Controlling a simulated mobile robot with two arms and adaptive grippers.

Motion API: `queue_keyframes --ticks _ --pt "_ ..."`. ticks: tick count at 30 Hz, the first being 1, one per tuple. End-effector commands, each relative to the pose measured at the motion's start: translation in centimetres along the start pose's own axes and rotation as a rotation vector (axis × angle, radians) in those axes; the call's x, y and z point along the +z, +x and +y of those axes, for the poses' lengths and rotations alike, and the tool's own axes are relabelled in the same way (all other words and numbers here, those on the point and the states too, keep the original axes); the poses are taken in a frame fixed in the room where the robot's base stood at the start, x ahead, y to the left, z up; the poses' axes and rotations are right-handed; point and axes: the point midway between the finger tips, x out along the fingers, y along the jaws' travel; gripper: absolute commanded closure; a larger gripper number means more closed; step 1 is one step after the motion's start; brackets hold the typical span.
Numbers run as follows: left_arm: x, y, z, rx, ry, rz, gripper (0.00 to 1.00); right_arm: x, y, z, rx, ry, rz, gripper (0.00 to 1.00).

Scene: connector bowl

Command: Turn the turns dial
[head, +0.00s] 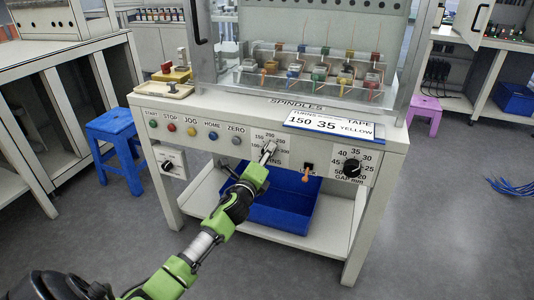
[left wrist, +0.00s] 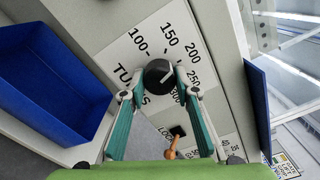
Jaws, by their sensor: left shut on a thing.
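The turns dial (left wrist: 158,73) is a black round knob with a white pointer line on a white scale plate marked 100, 150, 200, 250 and 300. In the left wrist view the line slants up and right, roughly toward the 200–250 side. My left gripper (head: 268,150) is at the machine's front panel, with its fingertips closed on either side of the dial. In the head view the gripper mostly hides the dial. A card (head: 330,123) on the panel's top edge reads turns 150, tape 35 yellow. My right gripper is not in view.
A row of coloured buttons (head: 192,131) lies left of the dial. An orange lever (head: 307,175) in a black slot and the gap dial (head: 352,167) sit to its right. A blue bin (head: 285,212) stands on the shelf below. A blue stool (head: 117,140) is at the left.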

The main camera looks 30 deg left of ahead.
Motion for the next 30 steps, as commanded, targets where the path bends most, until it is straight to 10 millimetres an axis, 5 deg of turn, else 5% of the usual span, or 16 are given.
queue_keyframes --ticks 3,15,30 --pt "0.0 0.0 -0.1 0.002 -0.107 -0.001 0.93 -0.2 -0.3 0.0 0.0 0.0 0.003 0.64" --pt "0.1 0.0 0.0 0.003 -0.378 -0.002 0.93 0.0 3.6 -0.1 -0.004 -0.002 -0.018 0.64" --pt "0.1 0.0 0.0 0.002 -0.471 -0.001 0.93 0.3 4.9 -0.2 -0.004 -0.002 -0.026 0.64"
